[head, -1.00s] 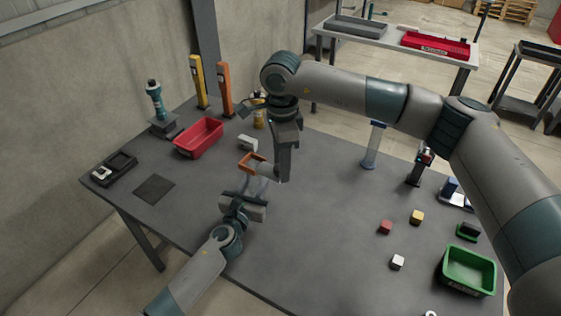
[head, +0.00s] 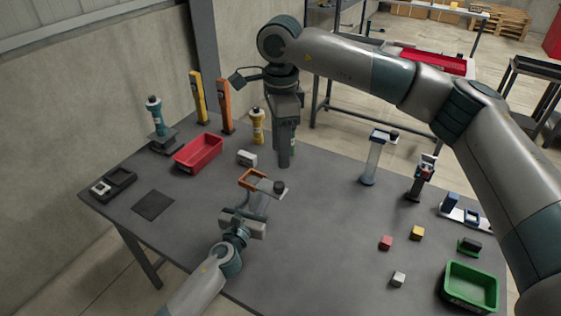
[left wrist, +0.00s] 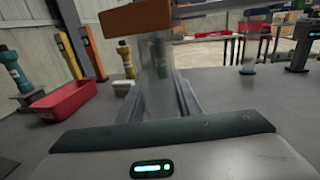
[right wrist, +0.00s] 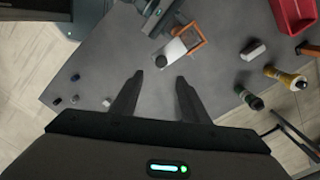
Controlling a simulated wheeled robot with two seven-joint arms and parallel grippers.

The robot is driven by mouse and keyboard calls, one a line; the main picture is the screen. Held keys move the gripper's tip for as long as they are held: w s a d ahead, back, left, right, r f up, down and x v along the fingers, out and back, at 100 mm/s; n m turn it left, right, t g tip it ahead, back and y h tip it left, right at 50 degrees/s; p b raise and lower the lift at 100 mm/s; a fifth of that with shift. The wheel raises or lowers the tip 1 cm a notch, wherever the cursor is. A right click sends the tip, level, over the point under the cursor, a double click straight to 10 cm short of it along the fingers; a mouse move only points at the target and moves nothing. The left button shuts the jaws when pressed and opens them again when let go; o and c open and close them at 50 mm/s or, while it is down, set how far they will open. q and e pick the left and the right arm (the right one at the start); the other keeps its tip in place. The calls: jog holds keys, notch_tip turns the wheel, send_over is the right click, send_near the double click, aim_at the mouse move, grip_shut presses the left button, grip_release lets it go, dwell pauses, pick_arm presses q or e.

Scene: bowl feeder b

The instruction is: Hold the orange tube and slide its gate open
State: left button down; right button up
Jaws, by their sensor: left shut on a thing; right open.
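The orange tube is a clear upright tube (left wrist: 155,75) with an orange collar (head: 252,180) on top. My left gripper (head: 254,205) is shut on the clear part below the collar. Its gate, a pale plate (right wrist: 172,52) with a dark knob (head: 279,187), sticks out to the collar's right in the head view. The collar's opening shows beside the plate in the right wrist view. My right gripper (head: 285,160) is open and empty, above and apart from the tube; its spread fingers show in the right wrist view (right wrist: 160,82).
A red bin (head: 198,152), a white block (head: 247,158) and a yellow bottle (head: 257,126) stand behind. A blue-topped clear tube (head: 374,160) stands to the right. Small cubes and a green bin (head: 470,288) are front right. The table's middle is clear.

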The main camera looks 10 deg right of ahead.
notch_tip(320, 180, up, 2)
dwell(0.5)
pick_arm(q)
jog(key=c, duration=1.2)
grip_release()
jog(key=v, duration=1.2)
